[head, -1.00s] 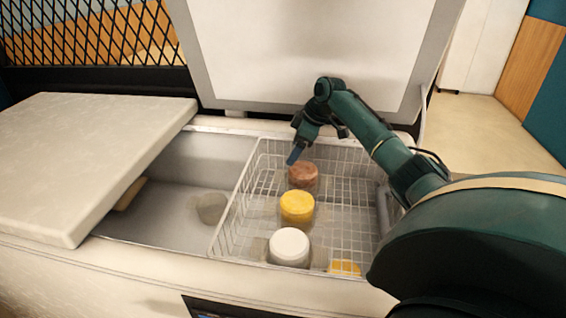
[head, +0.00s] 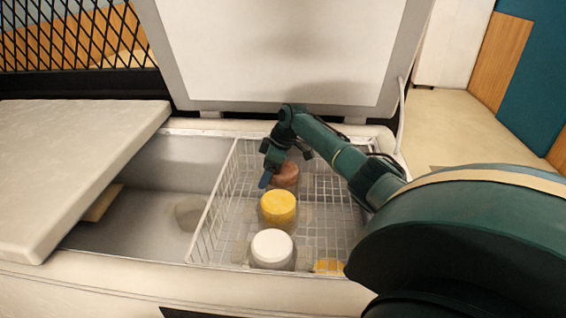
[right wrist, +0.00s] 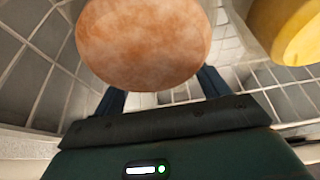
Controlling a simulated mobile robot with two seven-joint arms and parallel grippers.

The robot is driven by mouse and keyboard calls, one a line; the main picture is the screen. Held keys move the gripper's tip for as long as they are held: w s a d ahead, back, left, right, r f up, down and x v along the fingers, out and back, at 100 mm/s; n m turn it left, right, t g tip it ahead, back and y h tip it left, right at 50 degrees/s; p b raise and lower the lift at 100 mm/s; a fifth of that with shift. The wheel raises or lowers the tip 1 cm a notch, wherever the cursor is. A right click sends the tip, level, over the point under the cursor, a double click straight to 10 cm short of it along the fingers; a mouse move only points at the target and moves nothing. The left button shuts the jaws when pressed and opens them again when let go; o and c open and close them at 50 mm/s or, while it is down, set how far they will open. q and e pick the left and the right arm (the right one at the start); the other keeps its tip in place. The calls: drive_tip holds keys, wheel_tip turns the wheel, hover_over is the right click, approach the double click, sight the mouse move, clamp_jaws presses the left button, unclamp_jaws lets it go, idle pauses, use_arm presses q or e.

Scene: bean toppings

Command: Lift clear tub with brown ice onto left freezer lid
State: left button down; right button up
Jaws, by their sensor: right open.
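The tub with brown ice (head: 285,174) stands in the wire basket at the back of a row of tubs. Its round brown top (right wrist: 145,42) fills the upper middle of the right wrist view. My right gripper (head: 267,176) is at this tub, partly covering it in the head view. In the right wrist view its two fingers (right wrist: 160,88) are apart, one toward each side of the tub, and not visibly closed on it. The left freezer lid (head: 70,150) is a flat pale panel over the freezer's left end. My left gripper is out of view.
A yellow tub (head: 278,208) and a white tub (head: 272,248) stand in front of the brown one in the wire basket (head: 228,205). A yellow item (head: 329,266) lies at the basket's front right. The raised lid (head: 285,50) stands behind. The left lid's top is clear.

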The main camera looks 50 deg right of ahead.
drive_tip(key=x, duration=0.3)
drive_tip(key=shift+r, duration=0.1)
drive_tip(key=shift+c, duration=0.4)
drive_tip(key=c, duration=1.1)
